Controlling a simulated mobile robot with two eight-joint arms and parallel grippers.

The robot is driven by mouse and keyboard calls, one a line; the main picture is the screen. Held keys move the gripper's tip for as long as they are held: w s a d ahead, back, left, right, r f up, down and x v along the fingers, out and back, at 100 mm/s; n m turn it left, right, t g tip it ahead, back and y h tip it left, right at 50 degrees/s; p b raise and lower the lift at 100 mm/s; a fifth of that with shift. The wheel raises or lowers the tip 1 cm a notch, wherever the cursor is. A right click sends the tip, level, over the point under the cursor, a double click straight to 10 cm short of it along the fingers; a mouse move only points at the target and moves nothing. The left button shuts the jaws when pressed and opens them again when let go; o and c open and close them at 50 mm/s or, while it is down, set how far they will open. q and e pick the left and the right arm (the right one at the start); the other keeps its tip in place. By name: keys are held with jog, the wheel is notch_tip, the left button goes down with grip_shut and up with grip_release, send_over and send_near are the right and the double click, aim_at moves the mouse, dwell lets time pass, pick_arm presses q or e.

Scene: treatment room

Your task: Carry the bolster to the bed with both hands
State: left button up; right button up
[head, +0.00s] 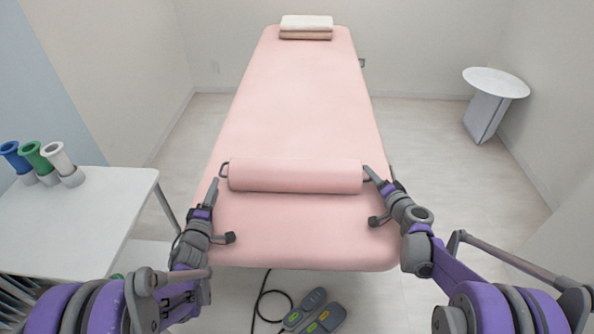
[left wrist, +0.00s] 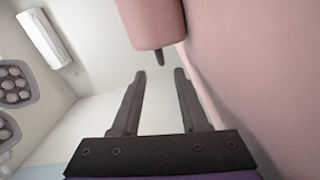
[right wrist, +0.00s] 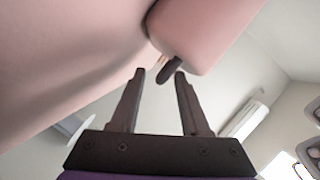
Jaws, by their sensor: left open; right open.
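The pink bolster (head: 295,176) lies across the near part of the pink bed (head: 305,110), with a dark handle at each end. My left gripper (head: 212,190) is open beside the bolster's left end, near the left handle (head: 224,170). In the left wrist view the bolster's end (left wrist: 153,22) and handle (left wrist: 159,58) are just beyond the open, empty fingers (left wrist: 160,78). My right gripper (head: 375,177) is at the bolster's right end. In the right wrist view its open fingers (right wrist: 158,75) are close to the right handle (right wrist: 170,70); whether they touch it is unclear.
Folded towels (head: 306,27) lie at the bed's far end. A white table (head: 80,215) with blue, green and white cylinders stands at left. A small round table (head: 496,82) stands at back right.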

jog(key=v, duration=1.1)
jog(key=shift+s, duration=0.15)
